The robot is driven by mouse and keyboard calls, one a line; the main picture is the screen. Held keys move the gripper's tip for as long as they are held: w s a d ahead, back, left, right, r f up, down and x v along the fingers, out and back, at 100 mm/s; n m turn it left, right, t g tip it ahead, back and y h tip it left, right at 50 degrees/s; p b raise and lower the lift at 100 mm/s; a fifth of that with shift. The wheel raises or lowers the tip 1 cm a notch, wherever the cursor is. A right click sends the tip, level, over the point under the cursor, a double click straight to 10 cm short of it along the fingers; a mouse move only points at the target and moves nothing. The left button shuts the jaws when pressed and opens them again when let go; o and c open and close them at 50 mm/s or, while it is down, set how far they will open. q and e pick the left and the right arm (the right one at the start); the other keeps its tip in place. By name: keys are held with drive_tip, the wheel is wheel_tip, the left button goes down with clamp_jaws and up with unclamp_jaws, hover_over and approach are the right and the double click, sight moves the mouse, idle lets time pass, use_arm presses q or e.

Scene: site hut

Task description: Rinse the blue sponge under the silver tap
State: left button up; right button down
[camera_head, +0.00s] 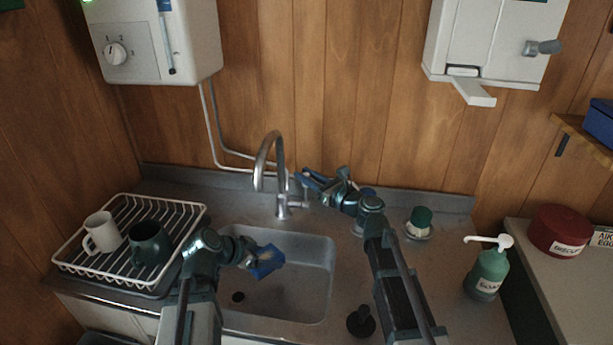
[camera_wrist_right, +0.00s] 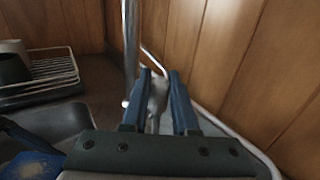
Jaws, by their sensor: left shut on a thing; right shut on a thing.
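The silver tap (camera_head: 270,160) rises behind the sink, its spout curving forward over the basin; its upright also shows in the right wrist view (camera_wrist_right: 131,45). My left gripper (camera_head: 256,258) is shut on the blue sponge (camera_head: 268,265) and holds it over the basin, in front of and below the spout. In the right wrist view the sponge (camera_wrist_right: 32,166) shows a brownish patch at the lower left. My right gripper (camera_head: 312,180) is shut on the tap's lever (camera_wrist_right: 155,97), on the tap's right side. I see no water coming from the spout.
The steel sink (camera_head: 300,300) lies under my left gripper. A white dish rack (camera_head: 185,207) with a white mug (camera_head: 102,232) and a dark mug (camera_head: 150,246) stands left. A black plug (camera_head: 361,322), a green-topped brush (camera_head: 419,222) and a soap bottle (camera_head: 487,274) stand right.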

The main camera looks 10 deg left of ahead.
use_arm(q)
drive_tip(key=shift+f, duration=0.1)
drive_tip(key=shift+f+b, duration=0.35)
drive_tip(key=shift+b, duration=0.05)
use_arm(e)
drive_tip(key=shift+s+f, duration=0.2)
drive_tip(key=shift+s, duration=0.05)
use_arm(q)
drive_tip(key=shift+f+b, duration=0.55)
use_arm(e)
drive_tip(key=shift+s+r+n+t+y, duration=0.15)
drive_tip(key=shift+s+n+t+y, duration=0.25)
drive_tip(key=shift+n, duration=0.3)
drive_tip(key=c, duration=0.7)
unclamp_jaws()
drive_tip(key=shift+s, duration=0.1)
use_arm(q)
drive_tip(key=shift+f+b, duration=0.4)
use_arm(e)
drive_tip(key=v, duration=1.2)
drive_tip(key=shift+d+r, duration=0.1)
